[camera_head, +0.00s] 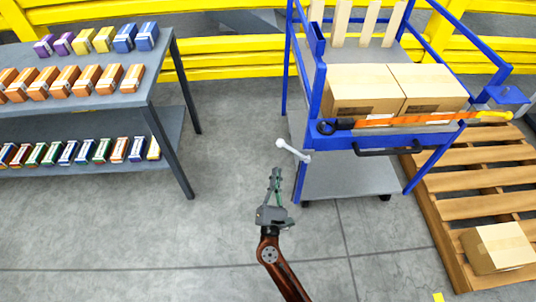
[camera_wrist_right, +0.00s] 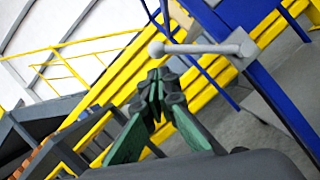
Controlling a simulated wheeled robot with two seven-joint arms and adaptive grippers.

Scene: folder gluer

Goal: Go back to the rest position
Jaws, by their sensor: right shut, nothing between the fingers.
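My right gripper (camera_head: 275,184) is in the lower middle of the head view, at the end of my arm that comes up from the bottom edge. Its fingers are shut and hold nothing. It is to the left of the blue cart (camera_head: 314,85), near a white lever (camera_head: 292,150) on the cart's side. The right wrist view shows the shut fingertips (camera_wrist_right: 157,88) just below the rounded end of that lever (camera_wrist_right: 195,48); I cannot tell whether they touch. My left gripper is not in view.
A grey shelf (camera_head: 165,75) with rows of small coloured boxes stands at left. The cart carries two cardboard boxes (camera_head: 365,92) behind an orange strap (camera_head: 400,121). A wooden pallet (camera_head: 460,185) with a carton (camera_head: 498,248) lies at right. Grey floor (camera_head: 150,235) is clear at lower left.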

